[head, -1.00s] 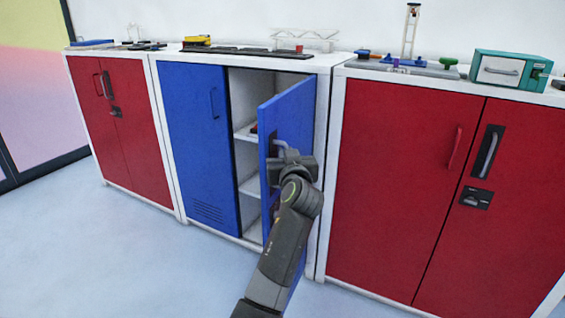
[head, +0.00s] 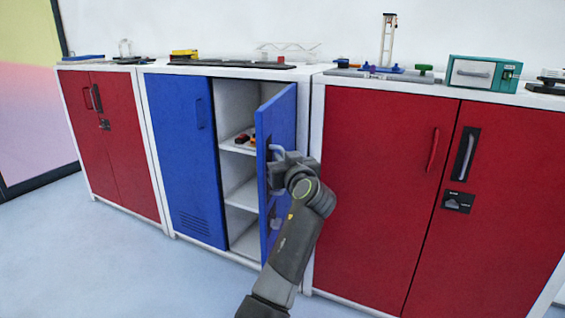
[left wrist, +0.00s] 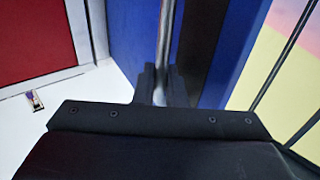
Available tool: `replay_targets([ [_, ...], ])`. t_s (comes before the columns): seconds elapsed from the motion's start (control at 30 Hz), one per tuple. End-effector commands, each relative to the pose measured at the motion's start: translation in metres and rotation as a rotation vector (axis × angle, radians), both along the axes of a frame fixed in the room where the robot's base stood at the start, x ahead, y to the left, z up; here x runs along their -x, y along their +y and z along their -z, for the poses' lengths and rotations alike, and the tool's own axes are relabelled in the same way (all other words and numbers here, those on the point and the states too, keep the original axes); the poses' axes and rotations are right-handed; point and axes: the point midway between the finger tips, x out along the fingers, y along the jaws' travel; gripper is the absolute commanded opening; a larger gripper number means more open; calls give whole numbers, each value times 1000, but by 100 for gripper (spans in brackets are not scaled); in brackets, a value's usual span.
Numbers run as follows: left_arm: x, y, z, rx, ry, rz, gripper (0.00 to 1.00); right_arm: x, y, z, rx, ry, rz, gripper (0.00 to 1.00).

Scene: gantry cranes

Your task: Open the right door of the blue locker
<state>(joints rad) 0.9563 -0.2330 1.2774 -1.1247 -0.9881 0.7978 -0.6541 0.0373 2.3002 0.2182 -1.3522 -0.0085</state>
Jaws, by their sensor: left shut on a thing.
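The blue locker's right door (head: 283,125) stands swung out from the cabinet, its free edge toward me. The locker's left door (head: 183,150) is closed. Through the opening I see white shelves (head: 241,195) inside. My left gripper (head: 277,160) is shut on the handle of the right door. In the left wrist view the silver handle (left wrist: 165,45) runs down between the fingers (left wrist: 158,85), with the blue door (left wrist: 225,50) behind it. My arm hides the lower part of the door. My right gripper is not in view.
A red cabinet (head: 375,180) stands close on the right of the blue locker, and another red cabinet (head: 125,140) on the left. Small items lie on the upper shelf (head: 245,138). The pale floor (head: 110,250) in front is clear.

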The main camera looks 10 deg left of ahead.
Motion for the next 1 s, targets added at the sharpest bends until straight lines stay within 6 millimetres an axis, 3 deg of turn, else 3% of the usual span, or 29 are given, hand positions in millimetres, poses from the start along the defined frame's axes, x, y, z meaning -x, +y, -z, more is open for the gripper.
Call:
replay_targets([
  [0.03,-1,0,-7,-5,-14,3,0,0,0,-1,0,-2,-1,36],
  [0.5,-1,0,-8,-5,-15,-1,0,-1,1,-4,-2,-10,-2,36],
  [0.53,-1,0,-8,-5,-15,-1,13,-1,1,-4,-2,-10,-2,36],
  [0.63,-1,0,-6,-5,-12,-2,26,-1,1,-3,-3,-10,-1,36],
  [1.0,5,-4,-2,0,-5,-1,26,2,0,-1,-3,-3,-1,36],
])
